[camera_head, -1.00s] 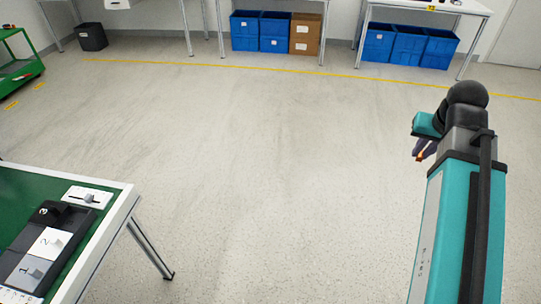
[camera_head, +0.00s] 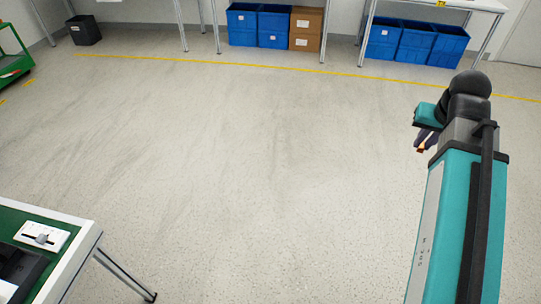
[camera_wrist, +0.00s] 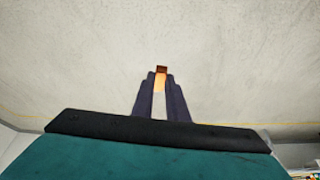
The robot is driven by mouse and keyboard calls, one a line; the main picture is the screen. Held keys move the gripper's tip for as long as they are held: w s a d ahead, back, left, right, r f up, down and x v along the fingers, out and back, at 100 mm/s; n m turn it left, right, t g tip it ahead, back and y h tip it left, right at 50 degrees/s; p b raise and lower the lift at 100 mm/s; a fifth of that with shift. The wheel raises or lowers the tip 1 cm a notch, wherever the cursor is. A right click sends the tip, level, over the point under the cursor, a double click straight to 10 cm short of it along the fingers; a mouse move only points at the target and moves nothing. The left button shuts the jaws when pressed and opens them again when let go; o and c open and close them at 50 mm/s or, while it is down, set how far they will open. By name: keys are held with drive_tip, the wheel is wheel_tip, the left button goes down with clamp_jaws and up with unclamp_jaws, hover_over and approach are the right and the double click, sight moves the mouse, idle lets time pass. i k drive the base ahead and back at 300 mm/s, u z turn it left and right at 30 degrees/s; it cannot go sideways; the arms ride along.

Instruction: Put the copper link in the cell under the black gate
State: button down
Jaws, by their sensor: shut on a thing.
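My gripper (camera_head: 424,146) is at the right of the head view, over open floor and well away from the table. It is shut on the copper link (camera_wrist: 161,77), which shows between the fingertips in the wrist view. The link also shows as a small orange spot in the head view (camera_head: 421,149). Part of a dark unit (camera_head: 22,268) lies on the green-topped table at the lower left, mostly cut off by the picture's edge. No gate or cell can be made out now.
The green-topped table (camera_head: 66,226) with a white rim is at the lower left. A white slider panel (camera_head: 41,236) lies on it. Blue bins (camera_head: 415,41), a brown box (camera_head: 306,26) and a black bin (camera_head: 84,30) stand along the back. The floor between is clear.

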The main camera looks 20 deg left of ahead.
sight(27, 269)
drive_tip(key=u, duration=0.1)
drive_tip(key=i, duration=0.55)
drive_tip(key=u, duration=0.7)
drive_tip(key=k, duration=0.2)
drive_tip(key=u, duration=3)
